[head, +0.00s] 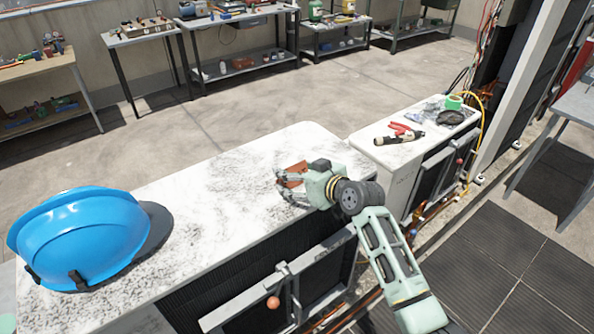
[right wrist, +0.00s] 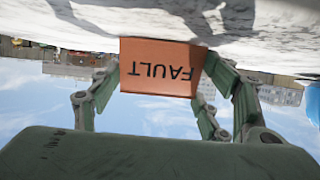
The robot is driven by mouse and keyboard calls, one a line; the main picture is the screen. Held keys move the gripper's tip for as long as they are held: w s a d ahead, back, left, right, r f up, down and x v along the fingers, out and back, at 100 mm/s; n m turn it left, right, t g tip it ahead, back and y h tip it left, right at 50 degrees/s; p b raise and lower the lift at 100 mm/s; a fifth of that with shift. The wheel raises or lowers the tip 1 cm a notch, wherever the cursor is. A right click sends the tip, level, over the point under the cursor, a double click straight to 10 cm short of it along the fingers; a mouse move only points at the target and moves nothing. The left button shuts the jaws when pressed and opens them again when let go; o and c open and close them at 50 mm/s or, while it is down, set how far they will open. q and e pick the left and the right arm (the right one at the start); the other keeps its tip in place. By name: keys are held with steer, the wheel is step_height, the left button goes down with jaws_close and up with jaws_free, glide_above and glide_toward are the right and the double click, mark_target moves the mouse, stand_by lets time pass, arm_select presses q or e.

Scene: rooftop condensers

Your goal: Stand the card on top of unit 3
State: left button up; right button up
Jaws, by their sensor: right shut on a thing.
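An orange card (head: 297,171) is between the fingers of my right gripper (head: 285,184), over the far right part of a long white-topped condenser unit (head: 230,185). In the right wrist view the card (right wrist: 160,67) reads "FAULT" upside down, and its edge meets or nearly meets the white top (right wrist: 90,18); I cannot tell if it touches. The right gripper's fingers (right wrist: 160,95) are closed on the card's two sides. I can read no unit number in either view. My left gripper is not in view.
A blue hard hat (head: 85,240) lies on the left of the same top, with clear surface between it and the card. A lower unit (head: 385,155) at the right holds pliers (head: 405,131), a dark tool and green tape (head: 453,102). Workbenches stand along the back wall.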

steer(key=o, duration=0.6)
steer(key=shift+f, duration=0.15)
steer(key=o, duration=0.4)
steer(key=shift+o, duration=0.2)
